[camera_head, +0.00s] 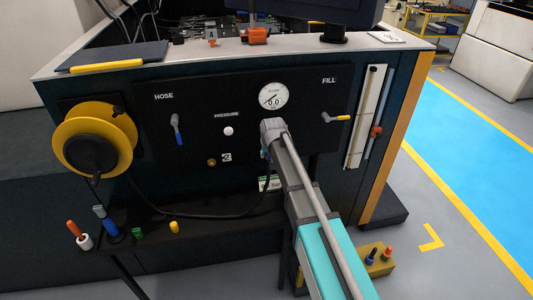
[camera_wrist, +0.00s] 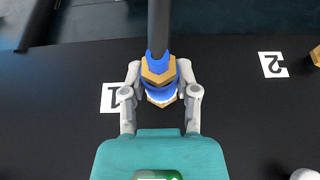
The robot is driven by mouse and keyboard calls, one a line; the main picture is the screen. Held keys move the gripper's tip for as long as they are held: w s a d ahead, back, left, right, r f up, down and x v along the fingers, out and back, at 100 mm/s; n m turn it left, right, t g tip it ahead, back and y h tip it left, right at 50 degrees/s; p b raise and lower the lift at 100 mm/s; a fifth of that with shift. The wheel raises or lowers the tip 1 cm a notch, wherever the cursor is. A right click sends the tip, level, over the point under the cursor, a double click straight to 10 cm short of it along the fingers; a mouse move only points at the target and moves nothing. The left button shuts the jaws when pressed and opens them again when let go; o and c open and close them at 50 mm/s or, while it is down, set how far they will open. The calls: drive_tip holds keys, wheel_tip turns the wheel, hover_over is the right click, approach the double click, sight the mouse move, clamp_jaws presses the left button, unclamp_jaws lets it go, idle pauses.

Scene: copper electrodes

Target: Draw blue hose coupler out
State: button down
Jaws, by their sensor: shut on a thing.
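The blue hose coupler (camera_wrist: 160,78), with brass hexagonal parts, sits between the fingers of my gripper (camera_wrist: 160,92) in the wrist view. My gripper is shut on it. A black hose (camera_wrist: 158,25) runs from the coupler to the top of that picture. The coupler is in front of the black panel beside the label 1 (camera_wrist: 112,97); I cannot tell whether it is still seated on a port. In the head view my gripper (camera_head: 267,140) is at the panel below the gauge and mostly hides the coupler.
A brass port (camera_head: 211,162) with label 2 (camera_head: 226,156) is to the left on the panel (camera_head: 190,105). The yellow hose reel (camera_head: 120,135) is far left. Small coloured items stand on the lower shelf (camera_head: 215,222).

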drive_tip(key=shift+s+d, duration=0.1)
drive_tip(key=shift+s, duration=0.25)
idle(0.5)
drive_tip(key=s+d, duration=0.2)
drive_tip(key=s, duration=0.6)
drive_tip(key=shift+d, duration=0.15)
idle(0.9)
